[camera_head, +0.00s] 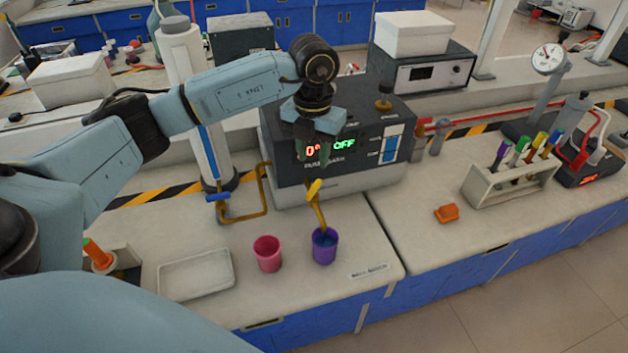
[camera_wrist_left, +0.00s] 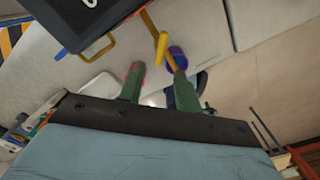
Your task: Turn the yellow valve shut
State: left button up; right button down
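The yellow valve (camera_head: 314,189) is a small yellow handle on a yellow spout at the front of a grey box with a lit display. The spout points down into a purple cup (camera_head: 325,246). My left gripper (camera_head: 316,155) is just above the valve, pointing down. In the left wrist view its green fingers (camera_wrist_left: 159,88) stand apart with nothing held between them. The yellow valve (camera_wrist_left: 161,46) shows beyond the fingertips, nearer the right-hand finger. I cannot tell whether anything touches it. My right gripper is not in view.
A blue valve (camera_head: 218,197) sits on a bent yellow pipe to the left. A pink cup (camera_head: 267,253) and a white tray (camera_head: 196,275) stand left of the purple cup. A test-tube rack (camera_head: 510,186) and an orange piece (camera_head: 446,213) are on the right.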

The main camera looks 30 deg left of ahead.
aim_at(314, 186)
pick_arm(q)
notch_tip(314, 186, down, 9)
jog(key=shift+r, duration=0.2)
grip_shut()
